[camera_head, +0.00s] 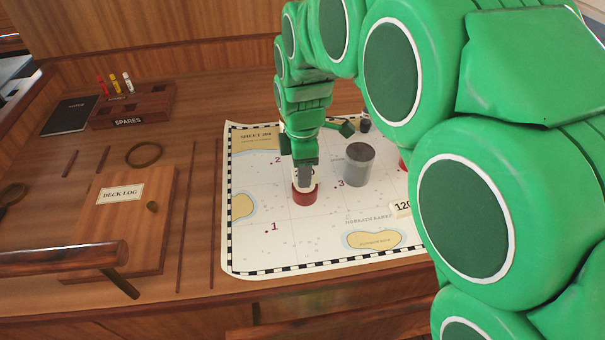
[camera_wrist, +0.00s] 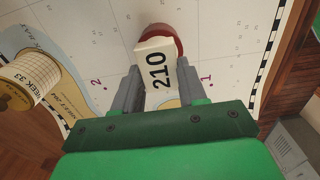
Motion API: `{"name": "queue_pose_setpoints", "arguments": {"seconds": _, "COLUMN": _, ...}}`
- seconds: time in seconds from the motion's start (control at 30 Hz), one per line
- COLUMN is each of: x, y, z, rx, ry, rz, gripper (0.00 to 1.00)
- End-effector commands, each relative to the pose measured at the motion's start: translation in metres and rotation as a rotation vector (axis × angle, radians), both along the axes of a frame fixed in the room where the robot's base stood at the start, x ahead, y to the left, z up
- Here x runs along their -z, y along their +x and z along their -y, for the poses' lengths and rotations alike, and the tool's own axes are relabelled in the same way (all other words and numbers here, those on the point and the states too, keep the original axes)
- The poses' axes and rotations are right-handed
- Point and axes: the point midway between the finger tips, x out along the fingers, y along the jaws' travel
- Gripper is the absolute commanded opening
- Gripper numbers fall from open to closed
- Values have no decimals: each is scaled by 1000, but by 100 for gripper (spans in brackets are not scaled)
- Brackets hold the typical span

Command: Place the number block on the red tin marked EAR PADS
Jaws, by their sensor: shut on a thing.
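In the head view, the block sits between the fingertips directly over a red tin (camera_head: 305,198) on the chart. The tin's red rim also shows behind the block in the wrist view (camera_wrist: 172,33). The block's lower edge meets the tin's top in the picture; I cannot tell if it rests there or hovers. No label on the tin is readable. My fingers and the block hide much of the tin's top.
A grey cylinder (camera_head: 359,165) stands close to the right on the chart (camera_head: 262,225). A white block marked 120 (camera_head: 402,208) lies farther right, partly behind my arm. A red thing (camera_head: 404,160) is mostly hidden. A scroll (camera_wrist: 27,80) shows in the wrist view.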

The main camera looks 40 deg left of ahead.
Motion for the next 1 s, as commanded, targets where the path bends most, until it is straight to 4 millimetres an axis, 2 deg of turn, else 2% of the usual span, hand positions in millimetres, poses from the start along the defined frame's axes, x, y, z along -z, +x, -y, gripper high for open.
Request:
{"name": "queue_pose_setpoints", "arguments": {"seconds": 0.17, "x": 18, "y": 0, "z": 0, "rx": 0, "ry": -1, "rz": 1, "gripper": 13}}
{"name": "queue_pose_setpoints", "arguments": {"seconds": 0.57, "x": 23, "y": 0, "z": 0, "rx": 0, "ry": -1, "rz": -1, "gripper": 13}}
{"name": "queue_pose_setpoints", "arguments": {"seconds": 0.6, "x": 22, "y": 0, "z": 0, "rx": 0, "ry": 0, "rz": 0, "gripper": 47}}
{"name": "queue_pose_setpoints", "arguments": {"seconds": 0.7, "x": 22, "y": 0, "z": 0, "rx": 0, "ry": 0, "rz": 0, "gripper": 63}}
{"name": "queue_pose_setpoints", "arguments": {"seconds": 0.73, "x": 22, "y": 0, "z": 0, "rx": 0, "ry": 0, "rz": 0, "gripper": 67}}
{"name": "queue_pose_setpoints", "arguments": {"seconds": 1.0, "x": 22, "y": 0, "z": 0, "rx": 0, "ry": 0, "rz": 0, "gripper": 67}}
